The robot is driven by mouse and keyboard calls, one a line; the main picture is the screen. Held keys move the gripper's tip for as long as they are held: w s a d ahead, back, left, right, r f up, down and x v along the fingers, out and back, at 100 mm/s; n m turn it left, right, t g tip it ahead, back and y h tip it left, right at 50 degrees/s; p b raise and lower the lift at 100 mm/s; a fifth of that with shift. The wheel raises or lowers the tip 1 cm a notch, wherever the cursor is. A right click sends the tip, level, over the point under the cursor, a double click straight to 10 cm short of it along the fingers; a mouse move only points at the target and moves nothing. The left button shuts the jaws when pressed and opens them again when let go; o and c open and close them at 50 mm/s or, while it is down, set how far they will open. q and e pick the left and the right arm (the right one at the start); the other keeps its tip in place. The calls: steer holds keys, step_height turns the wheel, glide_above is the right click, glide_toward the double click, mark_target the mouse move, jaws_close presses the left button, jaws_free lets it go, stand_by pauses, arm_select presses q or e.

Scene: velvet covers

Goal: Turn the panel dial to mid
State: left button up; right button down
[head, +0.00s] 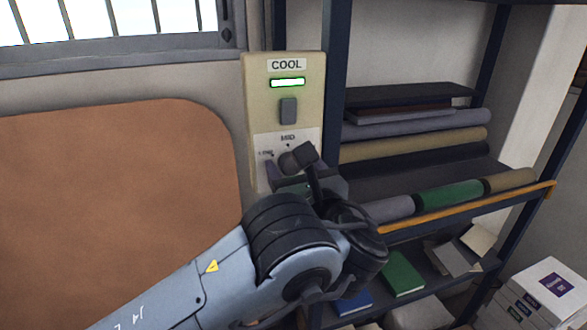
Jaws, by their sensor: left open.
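The cream wall panel (258,101) is upright on the wall in the upper middle of the head view. It bears a "COOL" label, a lit green-white indicator bar (287,82) and a grey rocker switch (288,110). Below is a white dial plate (308,139) with "MID" printed at its top and a smaller mark to its left. My left gripper (285,168) is open at the plate's lower part, in front of the dial. The dial is mostly hidden behind the fingers, so its pointing direction cannot be told. Contact cannot be told either. My right gripper is not in view.
A dark metal shelf (336,60) stands close to the panel's right, holding fabric rolls (450,195) and books (402,273). An orange-edged shelf board (470,208) juts forward. A brown board (120,190) covers the wall at left, below a barred window (110,20). White boxes (545,290) stand lower right.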

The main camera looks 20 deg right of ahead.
arm_select(q)
steer(key=c, duration=1.1)
steer(key=shift+o, duration=0.2)
steer(key=shift+f+n+b, duration=0.25)
steer(key=shift+n+b, duration=0.65)
steer(key=shift+b, duration=0.1)
steer(key=n+b, duration=0.3)
steer(key=shift+n, duration=0.3)
steer(key=n+b, duration=0.2)
steer(key=n, duration=0.2)
steer(key=shift+b, duration=0.35)
steer(key=shift+r+n+b, duration=0.1)
steer(key=shift+n+b, duration=0.55)
steer(key=shift+n, duration=0.55)
